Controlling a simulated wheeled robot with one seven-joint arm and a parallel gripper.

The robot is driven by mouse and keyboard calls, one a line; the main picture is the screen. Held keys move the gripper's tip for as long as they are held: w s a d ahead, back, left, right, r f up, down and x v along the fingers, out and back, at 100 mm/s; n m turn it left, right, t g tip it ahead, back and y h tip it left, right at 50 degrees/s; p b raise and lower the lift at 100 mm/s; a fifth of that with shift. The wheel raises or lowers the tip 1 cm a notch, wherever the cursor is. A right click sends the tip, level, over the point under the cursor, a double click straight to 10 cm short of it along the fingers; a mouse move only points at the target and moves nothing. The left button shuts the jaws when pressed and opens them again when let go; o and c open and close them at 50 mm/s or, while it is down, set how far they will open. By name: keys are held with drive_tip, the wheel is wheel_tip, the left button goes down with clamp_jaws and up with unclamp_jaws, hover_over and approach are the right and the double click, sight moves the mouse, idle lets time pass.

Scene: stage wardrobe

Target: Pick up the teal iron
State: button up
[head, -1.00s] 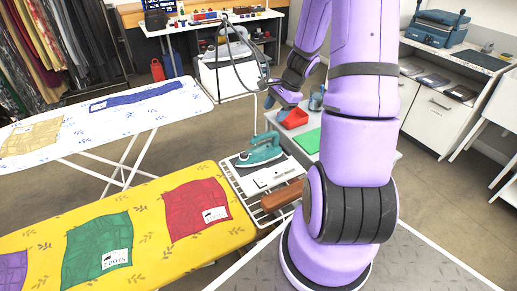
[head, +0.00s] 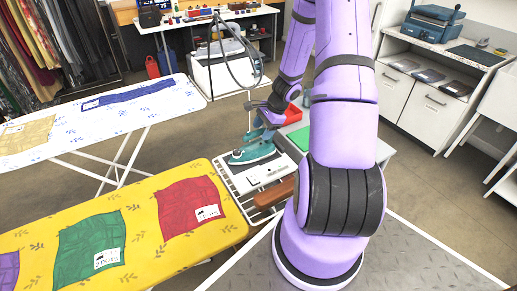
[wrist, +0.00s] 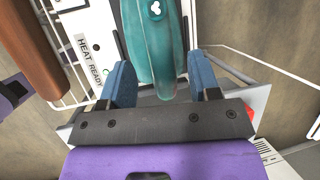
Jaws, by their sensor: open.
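The teal iron (head: 254,151) stands on the white iron rest at the end of the yellow ironing board in the head view. In the wrist view the iron (wrist: 152,50) fills the top middle, its rounded teal body reaching down between my two blue fingertips. My gripper (wrist: 163,85) is open, with one finger on each side of the iron's near end. A gap shows on the left; the right finger is close to it, and I cannot tell whether it touches. In the head view my gripper (head: 268,116) is just above and behind the iron.
A wire rack (head: 236,185) holds the white panel marked "HEAT READY" (wrist: 88,48) and a brown wooden block (head: 275,192). The yellow board (head: 140,222) with coloured cloths lies left.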

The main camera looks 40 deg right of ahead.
sight(259, 135)
drive_tip(key=shift+x, duration=1.95)
drive_tip(key=shift+w+d, duration=0.1)
drive_tip(key=shift+d, duration=0.1)
clamp_jaws()
